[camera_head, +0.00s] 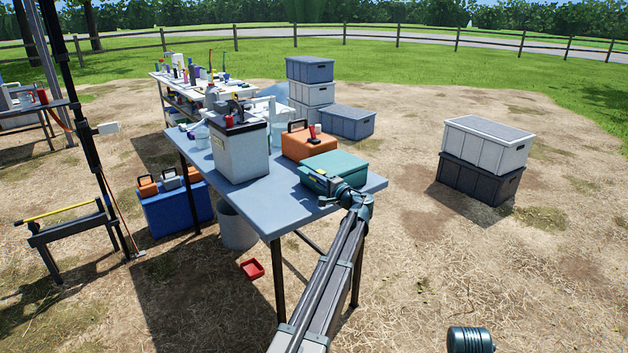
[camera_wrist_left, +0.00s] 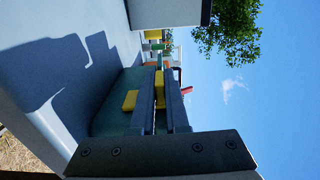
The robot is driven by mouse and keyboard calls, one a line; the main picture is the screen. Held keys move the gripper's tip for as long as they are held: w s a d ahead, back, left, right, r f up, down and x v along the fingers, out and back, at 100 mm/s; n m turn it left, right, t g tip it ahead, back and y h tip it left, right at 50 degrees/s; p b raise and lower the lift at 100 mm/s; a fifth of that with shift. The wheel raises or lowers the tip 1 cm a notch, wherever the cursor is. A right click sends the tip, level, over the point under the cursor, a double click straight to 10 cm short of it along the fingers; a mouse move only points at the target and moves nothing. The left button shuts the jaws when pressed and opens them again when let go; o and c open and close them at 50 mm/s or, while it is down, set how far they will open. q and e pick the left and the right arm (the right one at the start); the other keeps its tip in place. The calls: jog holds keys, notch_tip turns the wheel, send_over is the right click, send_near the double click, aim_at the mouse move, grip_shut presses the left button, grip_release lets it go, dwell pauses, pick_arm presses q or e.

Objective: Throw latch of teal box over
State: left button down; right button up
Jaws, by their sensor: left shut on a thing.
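The teal box (camera_head: 345,163) sits closed near the front right corner of the blue-grey table. My left gripper (camera_head: 322,183) is at its near side, small in the head view. In the left wrist view, which is turned sideways, the teal box (camera_wrist_left: 110,112) lies beside the gripper fingers (camera_wrist_left: 165,98). One yellow latch (camera_wrist_left: 130,100) shows on its face, clear of the fingers. Another yellow piece (camera_wrist_left: 159,84), apparently a latch of the box, is between the fingers, which are shut on it. The fingers hide part of the box and this piece.
An orange case (camera_head: 300,146) stands close behind the teal box. A tall grey box (camera_head: 238,155) stands to its left on the table (camera_head: 270,215). A red tray (camera_head: 252,269) lies on the ground below. Stacked grey crates (camera_head: 480,165) stand off to the right.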

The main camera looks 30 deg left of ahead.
pick_arm(q)
jog(key=shift+d+m, duration=0.1)
jog(key=shift+m, duration=0.2)
jog(key=c, duration=0.9)
grip_release()
jog(key=v, duration=1.3)
jog(key=shift+s+d, duration=0.15)
jog(key=shift+d, duration=0.2)
jog(key=shift+f, duration=0.1)
